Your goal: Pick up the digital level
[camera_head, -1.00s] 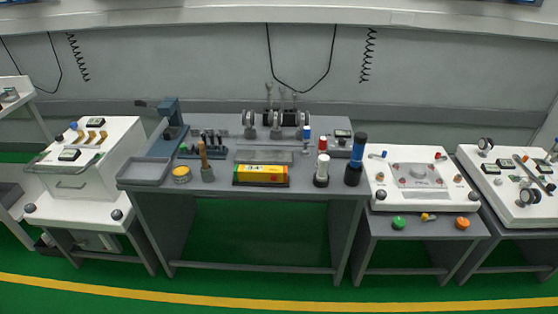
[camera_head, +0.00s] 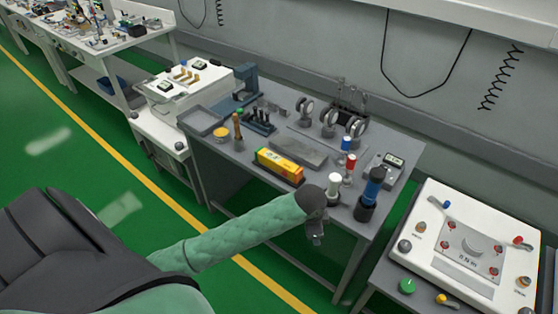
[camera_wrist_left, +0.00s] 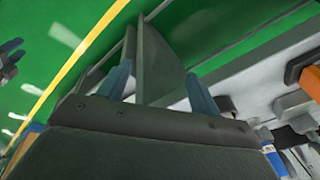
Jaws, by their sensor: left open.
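A small grey device with a display, which looks like the digital level (camera_head: 387,168), lies on the right end of the grey workbench (camera_head: 225,160), near its back right corner. My left gripper (camera_head: 316,238) points downward at the bench's front edge, apart from the device and to its front left. In the left wrist view my left gripper (camera_wrist_left: 160,78) has its two blue fingers spread, with nothing held between them. The device cannot be made out in that view. My right gripper is not in view.
A dark blue-topped cylinder (camera_head: 370,192), a white-capped cylinder (camera_head: 332,189) and a red-topped one (camera_head: 349,167) stand between my gripper and the device. A yellow box (camera_head: 279,166) lies left of them. A white instrument panel (camera_head: 470,240) stands at the right.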

